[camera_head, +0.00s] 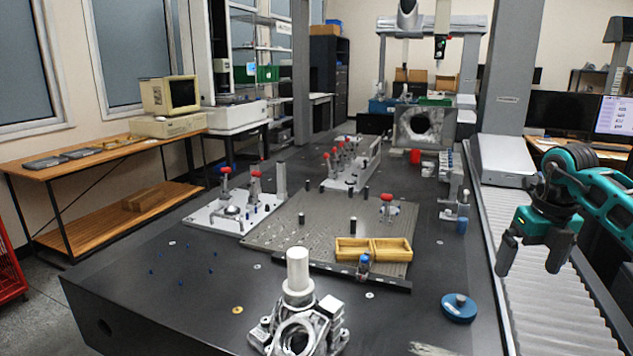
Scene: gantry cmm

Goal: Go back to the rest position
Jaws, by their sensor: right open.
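My right gripper (531,258) is at the right of the head view, on a teal and dark arm that comes in from the right edge. Its two fingers point down and stand apart, with nothing between them. It hangs over the grey ribbed cover beside the table's right edge. My left gripper and left arm do not show in this view.
The dark table (205,290) bears a grey fixture plate (290,236), a yellow two-part tray (372,249), a blue round item (458,308) and a metal casting (298,330). The ribbed cover (545,300) runs along the right. Monitors (557,114) stand behind my right arm.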

